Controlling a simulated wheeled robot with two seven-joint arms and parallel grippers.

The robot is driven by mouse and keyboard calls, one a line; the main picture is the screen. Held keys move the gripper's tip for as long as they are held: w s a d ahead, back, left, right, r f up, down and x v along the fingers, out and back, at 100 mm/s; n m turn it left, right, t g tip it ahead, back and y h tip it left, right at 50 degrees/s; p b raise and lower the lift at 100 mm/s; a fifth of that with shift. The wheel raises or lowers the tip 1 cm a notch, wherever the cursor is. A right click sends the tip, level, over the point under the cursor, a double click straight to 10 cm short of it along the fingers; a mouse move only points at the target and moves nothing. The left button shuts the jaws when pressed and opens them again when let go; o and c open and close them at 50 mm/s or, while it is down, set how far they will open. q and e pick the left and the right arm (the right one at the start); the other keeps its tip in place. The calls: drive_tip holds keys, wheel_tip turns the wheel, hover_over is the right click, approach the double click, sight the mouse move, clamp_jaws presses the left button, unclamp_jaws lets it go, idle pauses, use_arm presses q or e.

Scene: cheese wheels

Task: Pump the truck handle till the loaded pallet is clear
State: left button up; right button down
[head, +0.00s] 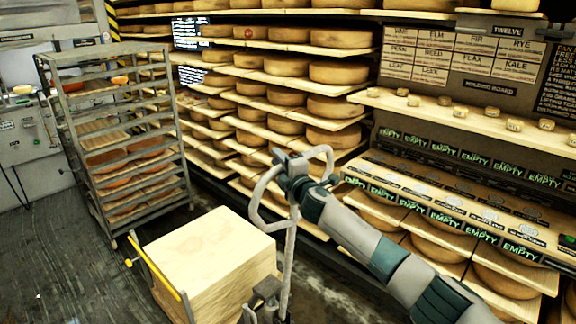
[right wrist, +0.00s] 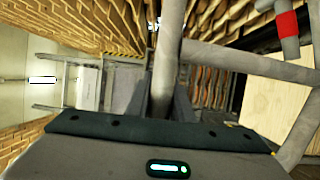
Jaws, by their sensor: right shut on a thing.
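The truck handle (head: 254,208) is a grey metal loop on a shaft that stands nearly upright beside the load. My right gripper (head: 284,166) is shut on the upper part of the loop. The handle's grey bars also show close up in the right wrist view (right wrist: 168,62). The load (head: 210,255) is a square pale wooden stack left of the shaft. The pallet under it and its gap to the floor are hidden. My left gripper is in neither view.
A wheeled metal rack (head: 115,130) with trays stands behind the load at left. Shelves of cheese wheels (head: 338,72) line the back and right. A yellow bar (head: 155,262) borders the load's left side. Dark floor (head: 60,235) is open at left.

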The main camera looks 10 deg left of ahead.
drive_tip(key=shift+a+f, duration=0.25)
drive_tip(key=shift+f, duration=0.85)
drive_tip(key=c, duration=1.7)
unclamp_jaws()
drive_tip(key=shift+c, duration=0.2)
drive_tip(key=shift+o, duration=0.9)
drive_tip(key=shift+w+a+f, duration=0.1)
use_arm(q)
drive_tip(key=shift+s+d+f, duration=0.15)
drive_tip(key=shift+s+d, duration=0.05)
use_arm(e)
drive_tip(key=shift+a, duration=0.1)
